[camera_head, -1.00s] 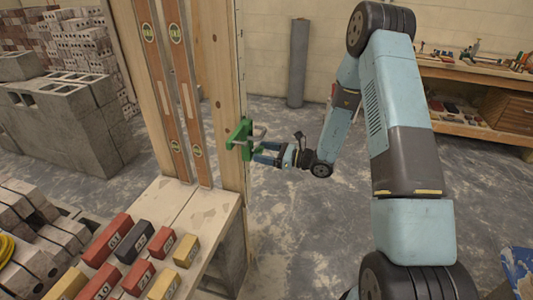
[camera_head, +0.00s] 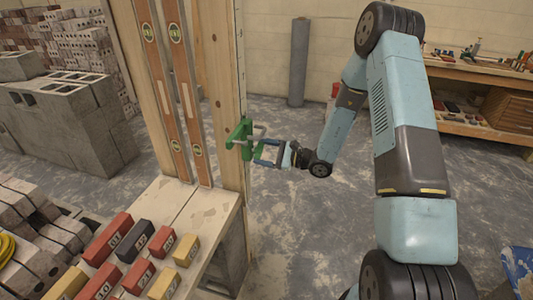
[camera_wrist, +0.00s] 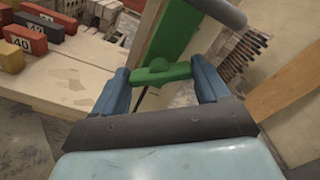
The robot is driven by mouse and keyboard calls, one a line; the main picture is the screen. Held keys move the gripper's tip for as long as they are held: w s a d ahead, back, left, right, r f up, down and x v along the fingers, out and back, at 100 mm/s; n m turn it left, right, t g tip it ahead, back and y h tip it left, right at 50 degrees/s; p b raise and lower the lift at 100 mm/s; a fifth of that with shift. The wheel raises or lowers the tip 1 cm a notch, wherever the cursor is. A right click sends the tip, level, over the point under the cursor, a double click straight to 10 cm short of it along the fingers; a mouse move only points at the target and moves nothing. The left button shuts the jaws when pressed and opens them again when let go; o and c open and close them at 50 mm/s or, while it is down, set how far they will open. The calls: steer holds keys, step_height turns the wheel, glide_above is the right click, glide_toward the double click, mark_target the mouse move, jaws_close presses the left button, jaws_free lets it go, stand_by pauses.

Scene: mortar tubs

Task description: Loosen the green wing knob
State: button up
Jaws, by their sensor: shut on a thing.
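The green wing knob (camera_wrist: 160,74) shows in the wrist view as a bar with a round hub, lying between the two blue fingers of my gripper (camera_wrist: 163,80). The fingers are shut on its two ends. Behind it is a green bracket (camera_wrist: 176,36), with a grey rod (camera_wrist: 226,9) at the upper right. In the head view the green bracket (camera_head: 238,134) is on the edge of a wooden post, and my gripper (camera_head: 256,152) reaches it from the right. The knob is small there and partly hidden by the fingers.
The wooden post (camera_head: 222,90) has two spirit levels (camera_head: 172,95) beside it. A bench top (camera_head: 190,212) with several numbered blocks (camera_head: 110,240) is at the lower left. Concrete blocks (camera_head: 75,130) stand behind.

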steer(key=n, duration=1.1)
steer(key=shift+s+a+f, duration=0.1)
steer(key=shift+s+a, duration=0.1)
steer(key=shift+d, duration=0.1)
stand_by(0.3)
steer(key=o, duration=1.1)
steer(key=shift+c, duration=0.2)
steer(key=shift+d, duration=0.1)
steer(key=v, duration=1.3)
steer(key=shift+d, duration=0.3)
